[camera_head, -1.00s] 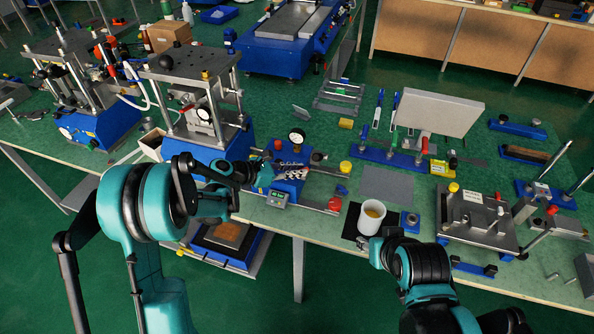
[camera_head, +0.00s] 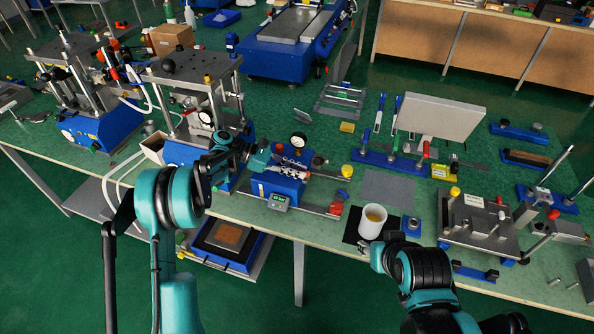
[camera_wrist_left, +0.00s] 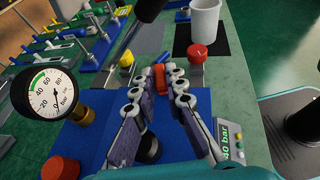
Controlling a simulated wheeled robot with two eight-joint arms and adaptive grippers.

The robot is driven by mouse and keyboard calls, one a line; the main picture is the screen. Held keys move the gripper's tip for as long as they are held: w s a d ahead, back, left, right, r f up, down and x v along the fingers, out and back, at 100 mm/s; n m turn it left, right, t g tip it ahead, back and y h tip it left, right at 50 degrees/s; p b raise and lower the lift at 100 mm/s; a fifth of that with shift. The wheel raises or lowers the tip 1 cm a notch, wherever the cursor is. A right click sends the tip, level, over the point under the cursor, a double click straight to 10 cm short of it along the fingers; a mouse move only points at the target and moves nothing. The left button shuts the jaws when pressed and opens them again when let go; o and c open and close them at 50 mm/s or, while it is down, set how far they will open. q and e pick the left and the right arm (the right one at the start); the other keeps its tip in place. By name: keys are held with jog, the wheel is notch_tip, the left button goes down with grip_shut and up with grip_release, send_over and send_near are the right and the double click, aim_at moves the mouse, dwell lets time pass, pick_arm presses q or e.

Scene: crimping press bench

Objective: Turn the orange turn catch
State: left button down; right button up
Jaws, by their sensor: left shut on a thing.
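The orange turn catch (camera_wrist_left: 159,78) shows as a small orange-red piece between the fingertips of my left gripper (camera_wrist_left: 160,86) in the left wrist view. The fingers are closed in on it from both sides and hide most of it. In the head view my left gripper (camera_head: 292,168) reaches over the blue press unit (camera_head: 262,183) from the left; the catch cannot be made out there. My right gripper (camera_head: 366,247) is low beside the white cup (camera_head: 373,222); its fingers are too small to read.
A pressure gauge (camera_wrist_left: 52,100) stands close beside the left gripper. A red knob (camera_wrist_left: 197,53), a yellow knob (camera_wrist_left: 126,58) and a 40 bar display (camera_wrist_left: 230,141) are also near. A grey panel (camera_head: 440,115) stands upright behind. A bare grey mat (camera_head: 388,186) lies right of the unit.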

dwell(0.3)
pick_arm(q)
jog(key=c, duration=1.6)
grip_release()
jog(key=shift+o, duration=0.2)
jog(key=v, duration=0.7)
jog(key=shift+a+r, duration=0.1)
jog(key=shift+a, duration=0.1)
